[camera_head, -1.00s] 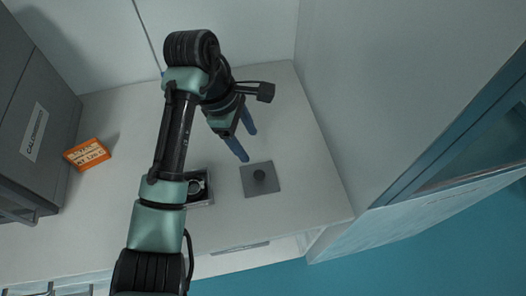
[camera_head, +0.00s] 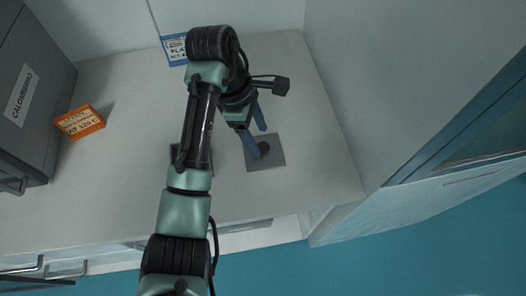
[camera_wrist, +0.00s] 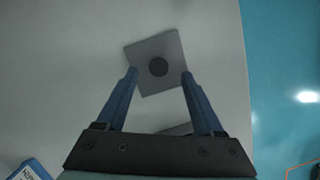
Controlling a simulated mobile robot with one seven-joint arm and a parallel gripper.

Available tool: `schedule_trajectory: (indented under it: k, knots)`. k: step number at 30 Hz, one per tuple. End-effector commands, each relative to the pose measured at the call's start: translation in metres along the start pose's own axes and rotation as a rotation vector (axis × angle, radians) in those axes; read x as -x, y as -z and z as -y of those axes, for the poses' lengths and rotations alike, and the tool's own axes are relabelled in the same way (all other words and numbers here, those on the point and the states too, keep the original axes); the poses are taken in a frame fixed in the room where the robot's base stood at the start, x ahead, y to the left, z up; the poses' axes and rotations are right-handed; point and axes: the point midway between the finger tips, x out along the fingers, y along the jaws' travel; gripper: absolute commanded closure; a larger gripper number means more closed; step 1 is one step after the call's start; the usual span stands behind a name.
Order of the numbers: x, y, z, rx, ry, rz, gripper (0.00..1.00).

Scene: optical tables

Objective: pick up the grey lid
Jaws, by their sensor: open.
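The grey lid (camera_head: 275,155) is a flat square plate with a dark round knob. It lies on the white bench top towards its right front. It also shows in the wrist view (camera_wrist: 160,47), with the knob in its middle. I cannot tell whether the fingers touch the lid.
A dark box (camera_head: 176,156) is mostly hidden behind my arm, left of the lid. An orange label block (camera_head: 80,122) stands by the grey calorimeter cabinet (camera_head: 30,95) at left. A blue-and-white label (camera_head: 174,49) is at the back. A white wall panel (camera_head: 375,90) rises on the right.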

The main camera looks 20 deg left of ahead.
Motion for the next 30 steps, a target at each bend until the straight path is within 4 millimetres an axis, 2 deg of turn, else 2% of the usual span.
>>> schedule_trajectory:
  k: [1, 6, 13, 14, 25, 30]
  knots:
    - [-0.012, 0.002, 0.000, 0.001, 0.003, 0.000, 0.31]
    - [-0.034, 0.002, -0.001, 0.001, 0.002, 0.000, 0.31]
    - [-0.037, 0.001, -0.001, 0.000, 0.000, 0.000, 0.31]
    - [-0.037, 0.001, -0.001, 0.000, 0.000, 0.000, 0.34]
    - [-0.036, 0.001, -0.001, 0.000, 0.000, 0.000, 1.00]
    - [-0.036, 0.001, -0.001, 0.000, 0.000, 0.000, 1.00]
